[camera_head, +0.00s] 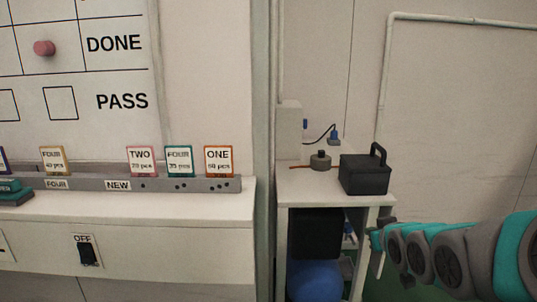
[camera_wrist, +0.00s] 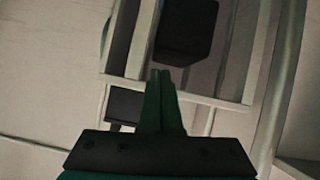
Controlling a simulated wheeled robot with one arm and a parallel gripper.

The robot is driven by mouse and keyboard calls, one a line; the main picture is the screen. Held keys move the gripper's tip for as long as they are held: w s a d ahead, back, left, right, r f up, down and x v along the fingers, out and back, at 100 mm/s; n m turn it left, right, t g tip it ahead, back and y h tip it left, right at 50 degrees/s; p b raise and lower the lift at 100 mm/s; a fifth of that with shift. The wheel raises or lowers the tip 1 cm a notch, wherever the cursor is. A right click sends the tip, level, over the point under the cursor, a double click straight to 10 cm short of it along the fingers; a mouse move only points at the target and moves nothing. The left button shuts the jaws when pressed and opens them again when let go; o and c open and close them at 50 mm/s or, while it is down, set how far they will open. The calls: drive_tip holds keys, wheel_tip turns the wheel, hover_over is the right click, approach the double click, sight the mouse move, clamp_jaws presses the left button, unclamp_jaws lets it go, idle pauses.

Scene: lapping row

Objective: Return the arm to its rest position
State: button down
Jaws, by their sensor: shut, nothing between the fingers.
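My arm, in teal and grey links, reaches in from the right edge of the head view. My gripper (camera_head: 376,240) is at its far end, just right of the small white stand. In the wrist view my gripper (camera_wrist: 161,75) shows with its two fingers together and nothing between them. Beyond the fingertips in the wrist view is a shelf frame (camera_wrist: 143,35) with a dark box (camera_wrist: 187,30).
The white stand (camera_head: 310,185) bears a black box with a handle (camera_head: 365,174) and a grey round part (camera_head: 320,161). A blue ball (camera_head: 315,281) sits below. At left is a counter (camera_head: 130,220) with a card rail, a switch (camera_head: 87,251) and a board (camera_head: 75,60).

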drive_tip(key=s+a+f+g, duration=0.3)
drive_tip(key=s+g, duration=0.1)
drive_tip(key=s, duration=0.8)
drive_tip(key=s+a+f+m+g, duration=0.1)
drive_tip(key=s+a+f+g, duration=0.2)
drive_tip(key=s, duration=0.9)
drive_tip(key=s+a+f+g, duration=0.3)
drive_tip(key=s+g, duration=0.3)
drive_tip(key=s, duration=0.6)
drive_tip(key=shift+s+a+f+g+p, duration=0.15)
drive_tip(key=shift+s+a+g+p, duration=0.2)
drive_tip(key=shift+a, duration=0.4)
